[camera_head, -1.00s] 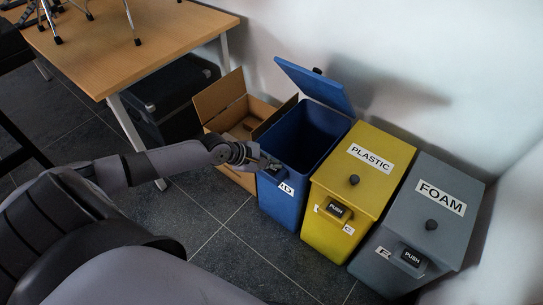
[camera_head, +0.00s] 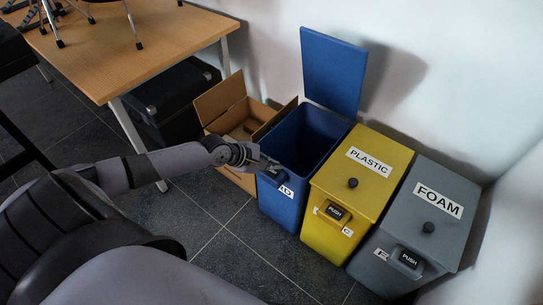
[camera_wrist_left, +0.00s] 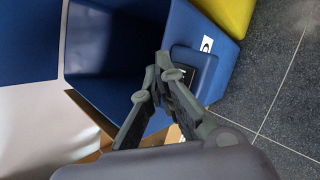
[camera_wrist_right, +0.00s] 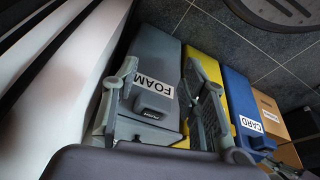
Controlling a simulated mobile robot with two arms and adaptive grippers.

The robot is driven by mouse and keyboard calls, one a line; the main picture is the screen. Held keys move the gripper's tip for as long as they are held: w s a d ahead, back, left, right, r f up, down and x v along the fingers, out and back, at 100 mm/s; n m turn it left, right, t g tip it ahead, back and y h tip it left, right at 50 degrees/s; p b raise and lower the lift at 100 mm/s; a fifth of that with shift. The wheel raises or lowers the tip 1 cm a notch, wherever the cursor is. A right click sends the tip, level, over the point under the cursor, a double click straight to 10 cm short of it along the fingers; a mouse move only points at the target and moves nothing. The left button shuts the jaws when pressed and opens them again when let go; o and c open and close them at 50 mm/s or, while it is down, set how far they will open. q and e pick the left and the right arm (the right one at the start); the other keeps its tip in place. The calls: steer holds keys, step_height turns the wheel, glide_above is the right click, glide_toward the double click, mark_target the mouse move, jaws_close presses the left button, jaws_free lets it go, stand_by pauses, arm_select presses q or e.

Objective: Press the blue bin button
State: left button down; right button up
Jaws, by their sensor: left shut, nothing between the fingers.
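The blue bin (camera_head: 280,208) stands at the left end of a row of bins, its lid (camera_head: 333,72) swung up and its inside empty as far as I see. Its push button is mostly hidden by my left gripper (camera_head: 271,168) in the head view. In the left wrist view, the shut fingers (camera_wrist_left: 166,66) are at the button's blue housing (camera_wrist_left: 184,55) on the bin's front; I cannot tell if they touch it. My right gripper (camera_wrist_right: 162,66) is open and empty, seen only in its own wrist view, with the bins beyond it.
A yellow PLASTIC bin (camera_head: 335,190) and a grey FOAM bin (camera_head: 405,240) stand closed to the right. An open cardboard box (camera_head: 229,106) is just left of the blue bin. A wooden table (camera_head: 135,45) is at upper left. The wall is close behind.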

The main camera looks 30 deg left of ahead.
mark_target(272, 173)
arm_select(q)
step_height(272, 173, up, 2)
steer(key=shift+p, duration=1.2)
step_height(272, 173, up, 3)
steer(key=p, duration=0.3)
steer(key=shift+f, duration=0.15)
steer(key=shift+p, duration=0.45)
arm_select(e)
step_height(272, 173, down, 20)
steer(key=s+g, duration=0.1)
steer(key=shift+s+r, duration=0.15)
steer(key=shift+s, duration=0.1)
